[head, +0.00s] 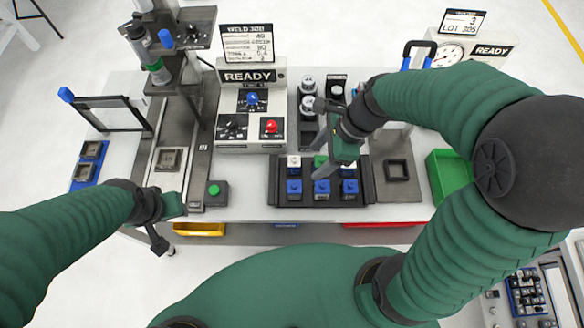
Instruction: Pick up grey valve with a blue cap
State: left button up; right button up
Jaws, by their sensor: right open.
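A dark tray (311,202) on the table holds small parts in rows. Its near row has several blue-capped pieces: a left one (294,187), a middle one (321,188) and a right one (350,188). Behind them are a green-capped piece (319,160) and a white-topped one (293,162). Which piece is a grey valve is too small to tell. My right gripper (325,142) is open above the tray, with one finger reaching down near the middle and right pieces and partly covering the back row. My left gripper (160,226) is at the table's front left edge; its fingers are unclear.
A press stand (185,95) rises at the left, beside a green button box (214,193). A control box (250,105) stands behind the tray's left side. Metal cylinders (308,84) stand behind the tray. A square dark fixture (397,170) and a green bin (449,175) are right.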

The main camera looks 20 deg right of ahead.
jog(key=b, duration=0.2)
send_over(298, 186)
jog(key=d, duration=0.1)
jog(key=f, duration=0.7)
jog(key=shift+s+d+f, duration=0.2)
jog(key=shift+s+f, duration=0.15)
jog(key=shift+s, duration=0.05)
jog(key=f, duration=0.2)
jog(key=w+f, duration=0.1)
jog(key=shift+w+a+f+b, duration=0.1)
jog(key=shift+a+f+b, duration=0.1)
jog(key=shift+a+b, duration=0.1)
jog(key=x, duration=0.2)
jog(key=b+x, duration=0.1)
jog(key=x, duration=0.1)
jog(key=shift+s, duration=0.4)
jog(key=shift+a+f, duration=0.15)
pick_arm(q)
jog(key=f, duration=0.2)
jog(key=s+f, duration=0.1)
jog(key=shift+a+f, duration=0.35)
pick_arm(e)
jog(key=shift+w+a, duration=0.15)
pick_arm(q)
jog(key=shift+d, duration=0.15)
pick_arm(e)
grip_shut()
